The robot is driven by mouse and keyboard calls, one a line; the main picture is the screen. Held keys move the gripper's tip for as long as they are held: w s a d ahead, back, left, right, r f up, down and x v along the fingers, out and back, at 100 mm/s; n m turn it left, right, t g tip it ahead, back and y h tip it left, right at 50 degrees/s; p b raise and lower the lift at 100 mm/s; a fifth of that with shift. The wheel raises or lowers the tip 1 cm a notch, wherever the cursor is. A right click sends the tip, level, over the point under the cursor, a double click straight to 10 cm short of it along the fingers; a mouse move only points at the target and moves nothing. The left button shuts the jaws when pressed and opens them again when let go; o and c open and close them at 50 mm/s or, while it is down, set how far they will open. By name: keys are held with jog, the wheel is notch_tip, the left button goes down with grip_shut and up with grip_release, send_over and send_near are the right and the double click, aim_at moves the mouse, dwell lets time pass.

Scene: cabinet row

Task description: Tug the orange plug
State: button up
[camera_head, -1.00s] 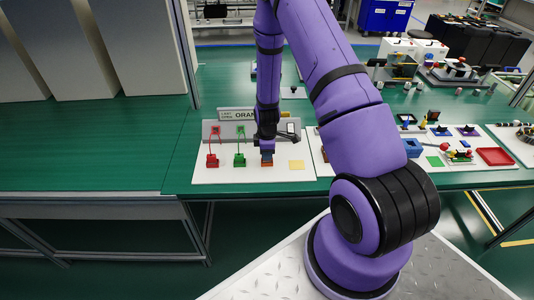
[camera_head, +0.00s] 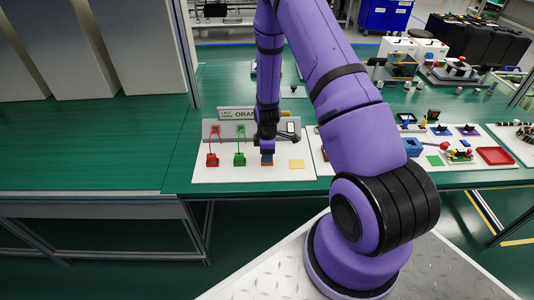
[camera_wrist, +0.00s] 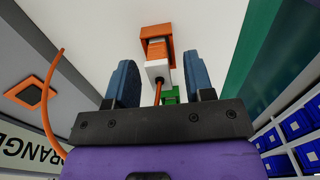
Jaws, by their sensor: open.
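The orange plug (camera_wrist: 155,34) shows in the wrist view as an orange block with a white part, and an orange cord runs from it. My gripper (camera_wrist: 158,70) is open, its two blue fingers on either side of the plug with gaps left and right. In the head view my gripper (camera_head: 267,154) is over the white board, and only a small part of the orange plug (camera_head: 267,164) shows under it. An orange socket (camera_wrist: 22,92) and cable (camera_wrist: 47,112) are at the left in the wrist view.
A red plug (camera_head: 212,161) and a green plug (camera_head: 239,160) stand to the left on the white board (camera_head: 225,176). A yellow square (camera_head: 296,164) is to the right. Boards with coloured blocks and a red tray (camera_head: 495,156) lie farther right.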

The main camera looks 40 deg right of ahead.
jog(key=s+a+r+m+t, duration=0.1)
jog(key=s+a+r+m, duration=0.1)
jog(key=r, duration=1)
jog(key=s+a+r+m+t, duration=0.1)
jog(key=s+a+r, duration=0.15)
jog(key=r, duration=0.95)
jog(key=s+a+r+m, duration=0.1)
jog(key=a+r+m, duration=0.1)
jog(key=r, duration=1)
jog(key=s+a+r+m+t, duration=0.1)
jog(key=s+a+r+m, duration=0.2)
jog(key=s+r, duration=0.4)
jog(key=s+a+r+m+t, duration=0.2)
jog(key=s+r, duration=0.5)
jog(key=s, duration=0.7)
jog(key=shift+a+m, duration=0.6)
jog(key=shift+a, duration=0.1)
